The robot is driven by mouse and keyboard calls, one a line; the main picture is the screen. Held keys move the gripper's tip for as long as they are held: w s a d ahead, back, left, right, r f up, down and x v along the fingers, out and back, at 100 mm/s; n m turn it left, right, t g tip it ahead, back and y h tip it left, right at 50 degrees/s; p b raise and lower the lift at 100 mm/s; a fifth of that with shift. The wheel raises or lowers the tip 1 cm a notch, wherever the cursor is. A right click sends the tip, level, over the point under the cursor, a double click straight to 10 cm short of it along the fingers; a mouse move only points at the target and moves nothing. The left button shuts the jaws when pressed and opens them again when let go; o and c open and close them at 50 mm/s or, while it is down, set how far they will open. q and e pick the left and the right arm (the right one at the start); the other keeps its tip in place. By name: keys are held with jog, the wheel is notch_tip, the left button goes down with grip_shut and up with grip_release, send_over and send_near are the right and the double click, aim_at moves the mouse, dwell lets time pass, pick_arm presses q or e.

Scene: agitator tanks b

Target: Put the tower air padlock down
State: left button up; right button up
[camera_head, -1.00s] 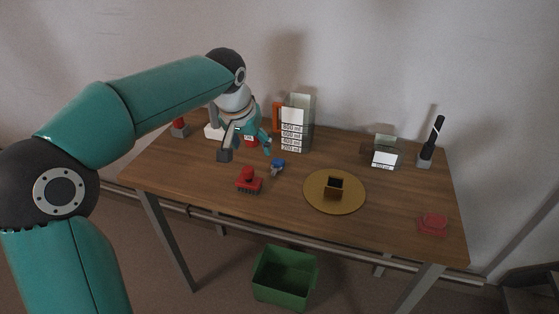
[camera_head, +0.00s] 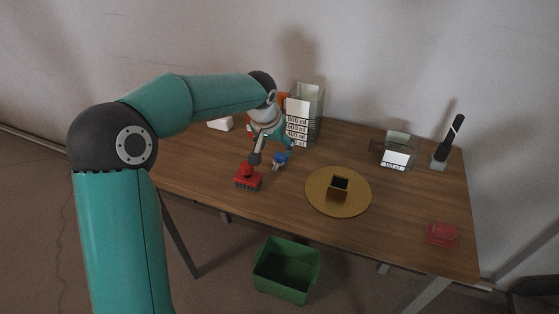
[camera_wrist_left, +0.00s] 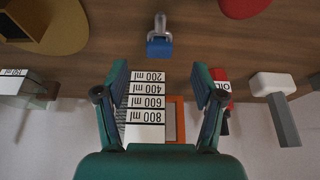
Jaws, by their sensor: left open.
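A small blue padlock with a grey shackle (camera_head: 281,160) lies on the wooden table, left of the round brown mat. It also shows in the left wrist view (camera_wrist_left: 159,45), beyond my fingertips and apart from them. I cannot read any tag on it, so I cannot tell if it is the tower air one. My left gripper (camera_head: 269,153) is open and empty, close to the padlock; its spread fingers show in the left wrist view (camera_wrist_left: 160,85). My right gripper is not in view.
A measuring container (camera_head: 303,120) stands close behind the gripper. A red object (camera_head: 248,179) lies in front of the padlock. The round mat (camera_head: 325,205) holds a small dark box (camera_head: 339,188). A green bin (camera_head: 287,270) is below the table.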

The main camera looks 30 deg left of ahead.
aim_at(279, 157)
pick_arm(q)
jog(key=shift+p+x, duration=0.45)
jog(key=shift+x, duration=2.7)
jog(key=shift+w+r, duration=0.1)
grip_shut()
